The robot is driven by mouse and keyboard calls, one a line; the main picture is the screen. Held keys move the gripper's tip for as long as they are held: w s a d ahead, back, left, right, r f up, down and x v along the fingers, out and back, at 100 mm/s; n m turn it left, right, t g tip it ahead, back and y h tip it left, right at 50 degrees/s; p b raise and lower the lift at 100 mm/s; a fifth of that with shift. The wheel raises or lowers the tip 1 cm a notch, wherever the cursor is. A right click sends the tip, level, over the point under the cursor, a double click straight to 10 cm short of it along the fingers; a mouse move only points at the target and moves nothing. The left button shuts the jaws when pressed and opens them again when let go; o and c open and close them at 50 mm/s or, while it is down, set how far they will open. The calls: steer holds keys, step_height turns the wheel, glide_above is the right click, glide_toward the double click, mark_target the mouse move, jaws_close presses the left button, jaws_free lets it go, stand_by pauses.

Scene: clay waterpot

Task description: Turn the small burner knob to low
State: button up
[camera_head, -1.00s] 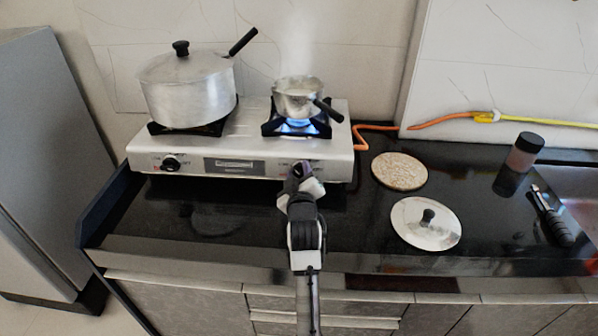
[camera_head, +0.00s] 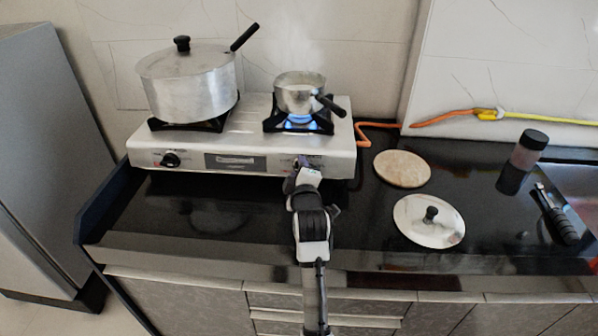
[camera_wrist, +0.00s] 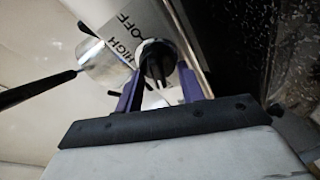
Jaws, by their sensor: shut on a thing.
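The small burner knob (camera_wrist: 157,62) is dark and round, on the stove's front panel beside the printed words OFF and HIGH in the wrist view. My gripper (camera_wrist: 160,80) has its purple fingers on either side of the knob, shut on it. In the head view my gripper (camera_head: 296,166) is at the right part of the stove (camera_head: 255,148) front and mostly hides the knob. The right burner shows a blue flame (camera_head: 303,121) under a small saucepan (camera_head: 299,92). The exact knob setting cannot be read.
A large lidded pot (camera_head: 190,88) stands on the left burner, with another knob (camera_head: 170,160) below. To the right lie a round board (camera_head: 402,168), a metal lid (camera_head: 420,228), a dark-capped jar (camera_head: 522,162) and a black-handled tool (camera_head: 556,218). An orange hose (camera_head: 440,119) runs behind.

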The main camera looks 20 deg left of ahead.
stand_by(0.3)
steer(key=o, duration=1)
steer(key=shift+c, duration=0.2)
steer(key=shift+s, duration=0.1)
steer(key=b+v, duration=0.3)
steer(key=v, duration=1)
steer(key=shift+s+d, duration=0.25)
steer(key=shift+d, duration=0.05)
